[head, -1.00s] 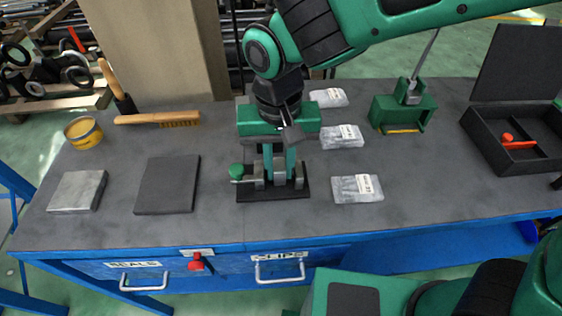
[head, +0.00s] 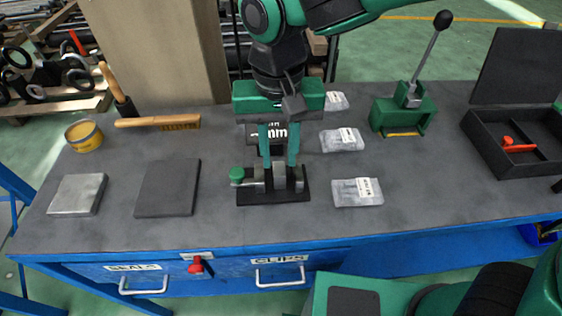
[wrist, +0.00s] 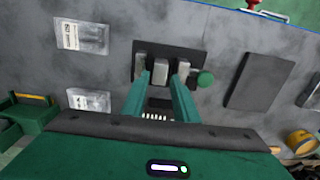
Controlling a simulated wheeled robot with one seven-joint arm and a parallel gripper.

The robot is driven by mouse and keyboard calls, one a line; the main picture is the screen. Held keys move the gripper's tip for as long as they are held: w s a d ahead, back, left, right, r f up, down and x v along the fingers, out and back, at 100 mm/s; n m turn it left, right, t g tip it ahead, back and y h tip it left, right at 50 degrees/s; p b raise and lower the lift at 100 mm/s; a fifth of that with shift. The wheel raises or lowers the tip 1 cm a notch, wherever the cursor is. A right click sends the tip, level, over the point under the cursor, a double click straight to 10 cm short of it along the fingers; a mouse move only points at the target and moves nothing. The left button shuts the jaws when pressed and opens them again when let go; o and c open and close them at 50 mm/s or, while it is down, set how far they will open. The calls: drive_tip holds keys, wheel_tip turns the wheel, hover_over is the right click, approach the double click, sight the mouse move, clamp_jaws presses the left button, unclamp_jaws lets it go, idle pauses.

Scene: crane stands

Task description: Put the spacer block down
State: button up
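A small fixture (head: 272,197) with a black base, upright grey metal pieces and a green knob stands mid-bench. Its middle grey block (wrist: 160,70) stands upright between two outer jaws. It may be the spacer block; I cannot be sure. My gripper (head: 278,160) is above and slightly behind the fixture, pointing down. Its two green fingers are apart, with nothing gripped between them. In the wrist view the fingertips (wrist: 161,82) lie on either side of the middle block's line. A flat light-grey metal block (head: 76,194) lies at the bench's left.
A dark square plate (head: 167,187) lies left of the fixture. Clear bags (head: 357,192) lie to its right. A dark marked part (head: 266,138) shows behind the fingers. A brush (head: 157,122), yellow tin (head: 84,135), green lever press (head: 404,110) and open black case (head: 515,150) stand around.

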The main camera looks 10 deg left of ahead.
sight(280, 169)
wheel_tip(280, 169, up, 7)
idle(0.3)
drive_tip(key=w+d+f+m, duration=0.15)
drive_tip(key=w+d, duration=0.25)
drive_tip(key=d, duration=1)
drive_tip(key=w+d+f+m, duration=0.1)
drive_tip(key=w+d+m, duration=0.2)
drive_tip(key=d, duration=1)
drive_tip(key=s+d+f+m, duration=0.2)
drive_tip(key=s+d+f, duration=0.1)
drive_tip(key=s+d, duration=0.4)
drive_tip(key=s+d+f+m, duration=0.2)
drive_tip(key=s+d, duration=0.5)
drive_tip(key=d, duration=0.6)
drive_tip(key=shift+f, duration=0.45)
drive_tip(key=shift+d+m, duration=0.1)
drive_tip(key=shift+m, duration=0.15)
